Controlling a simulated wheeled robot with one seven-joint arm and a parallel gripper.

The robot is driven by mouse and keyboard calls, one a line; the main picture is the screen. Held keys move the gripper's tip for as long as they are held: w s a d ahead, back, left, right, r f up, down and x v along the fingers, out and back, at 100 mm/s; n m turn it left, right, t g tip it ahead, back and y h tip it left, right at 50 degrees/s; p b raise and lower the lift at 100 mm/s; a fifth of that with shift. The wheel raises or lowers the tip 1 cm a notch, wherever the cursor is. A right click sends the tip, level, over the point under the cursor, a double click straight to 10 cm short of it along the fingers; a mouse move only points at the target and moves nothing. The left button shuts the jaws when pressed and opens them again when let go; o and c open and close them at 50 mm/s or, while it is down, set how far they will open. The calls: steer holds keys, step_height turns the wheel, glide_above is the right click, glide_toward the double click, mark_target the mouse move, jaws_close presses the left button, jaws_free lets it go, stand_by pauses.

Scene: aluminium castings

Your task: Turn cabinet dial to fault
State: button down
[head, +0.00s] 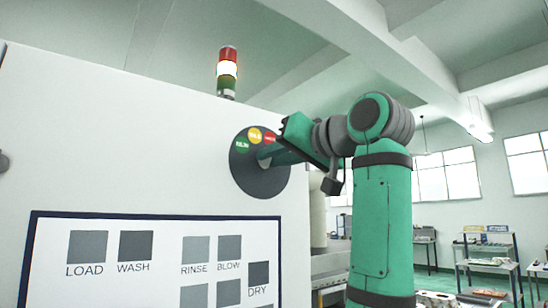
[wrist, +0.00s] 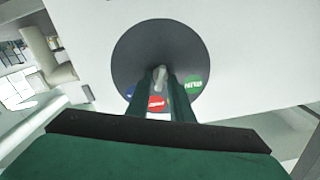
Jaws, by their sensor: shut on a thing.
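The cabinet dial is a dark grey round plate (head: 258,180) on the white cabinet front. In the head view, green, yellow and red labels lie along its upper edge, their words too small to read surely. The wrist view shows the plate (wrist: 140,45) with green (wrist: 193,84), red (wrist: 156,103) and part of a blue label. A pale grey knob (wrist: 160,76) stands at its middle. My gripper (head: 270,158) reaches in from the right and is shut on this knob, one finger on each side. The fingers hide some labels, and I cannot tell the knob's exact pointing.
The white cabinet (head: 120,130) fills the left. A panel (head: 110,283) with several grey squares marked LOAD, WASH, RINSE, BLOW and DRY sits below the dial. A signal tower (head: 227,72) stands on top. Benches (head: 487,262) stand far right, with open floor around them.

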steer(key=shift+w+f, duration=0.1)
steer(key=shift+f, duration=0.1)
steer(key=c, duration=1.9)
jaws_free()
steer(key=shift+o, duration=0.2)
steer(key=shift+r, duration=0.1)
steer(key=v, duration=1.1)
steer(key=shift+a, duration=0.1)
steer(key=shift+w, duration=0.1)
